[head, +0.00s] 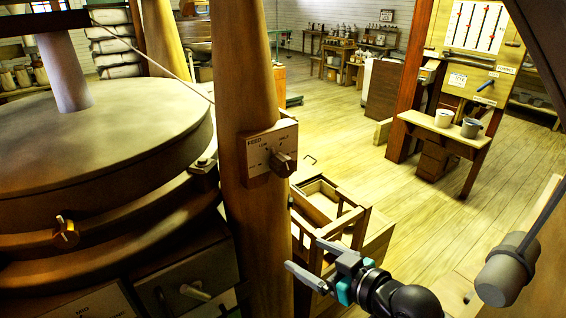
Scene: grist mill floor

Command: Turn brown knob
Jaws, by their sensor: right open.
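A dark brown knob (284,163) sits on a small wooden panel (262,148) marked FEED, fixed to the wooden post in the middle of the head view. The knob's pointer direction is hard to make out. My right gripper (302,253) is below and slightly right of the knob, apart from it, with its grey fingers spread and nothing between them. A smaller orange-brown knob (65,234) is on the millstone casing at the left. My left gripper is not in view.
The round millstone housing (110,145) fills the left. An open wooden crate or frame (330,205) stands behind my right gripper. A grey cylinder (503,276) hangs at the right. Two cups (457,122) stand on a shelf farther back. The floor between is clear.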

